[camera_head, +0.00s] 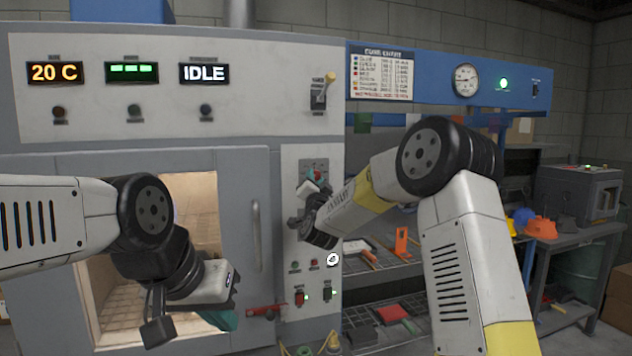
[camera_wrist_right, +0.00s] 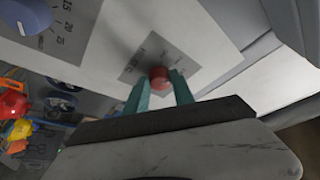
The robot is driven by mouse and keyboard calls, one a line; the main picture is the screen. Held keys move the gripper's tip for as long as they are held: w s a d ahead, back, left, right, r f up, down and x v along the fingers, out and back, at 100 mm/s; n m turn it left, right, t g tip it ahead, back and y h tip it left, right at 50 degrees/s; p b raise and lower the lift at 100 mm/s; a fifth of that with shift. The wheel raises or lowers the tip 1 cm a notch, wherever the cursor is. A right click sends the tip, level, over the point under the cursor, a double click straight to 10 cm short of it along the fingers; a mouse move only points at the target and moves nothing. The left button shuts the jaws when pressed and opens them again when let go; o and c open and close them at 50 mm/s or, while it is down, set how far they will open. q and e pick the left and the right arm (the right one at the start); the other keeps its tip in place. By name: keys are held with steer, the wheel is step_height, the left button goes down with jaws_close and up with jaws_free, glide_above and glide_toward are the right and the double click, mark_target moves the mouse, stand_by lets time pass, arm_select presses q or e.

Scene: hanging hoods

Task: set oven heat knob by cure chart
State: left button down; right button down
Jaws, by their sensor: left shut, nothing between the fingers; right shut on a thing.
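The oven's control panel (camera_head: 330,215) is a pale upright strip right of the oven door. My right gripper (camera_head: 314,176) is at the plate in its upper part. In the right wrist view its teal fingers (camera_wrist_right: 159,92) are shut on a small red knob (camera_wrist_right: 158,74) on a grey plate (camera_wrist_right: 140,62); the plate's lettering is too blurred to read. A blue knob (camera_wrist_right: 28,15) with a numbered scale sits apart at upper left there.
Oven displays read 20 C (camera_head: 55,72) and IDLE (camera_head: 204,73). A lever switch (camera_head: 322,92) is at upper right of the oven front. Shelves (camera_head: 385,270) with tools and a bench (camera_head: 575,237) with coloured hoods stand at right. The oven door (camera_head: 235,215) has a vertical handle.

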stand_by(0.4)
steer(key=c, duration=1.1)
jaws_free()
steer(key=v, duration=0.7)
steer(key=shift+s+f, duration=0.1)
steer(key=shift+s, duration=0.25)
